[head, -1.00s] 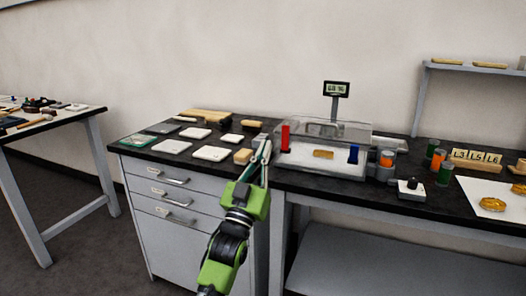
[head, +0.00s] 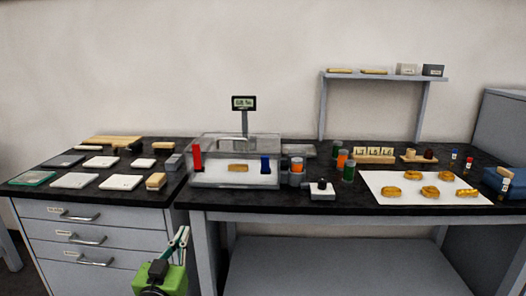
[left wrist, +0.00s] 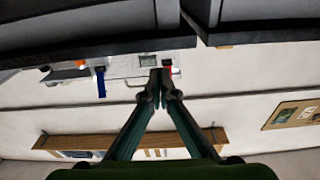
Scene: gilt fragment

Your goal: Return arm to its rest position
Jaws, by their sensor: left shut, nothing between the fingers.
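My left gripper (head: 182,238) is at the bottom of the head view, in front of the bench's front edge near the drawers. Its fingers point up and come together at the tips, shut and empty. In the left wrist view the gripper (left wrist: 160,76) also shows its fingers meeting at the tips with nothing held. That view looks upside down, with the underside and edge of the bench along the top. My right gripper is in neither view.
The dark bench top (head: 230,202) holds a clear-walled balance case (head: 208,178) with a gilt piece (head: 238,168) inside. A white sheet (head: 395,202) with several gilt pieces lies at right. Flat white trays (head: 75,181) lie at left. A drawer unit (head: 50,240) stands below.

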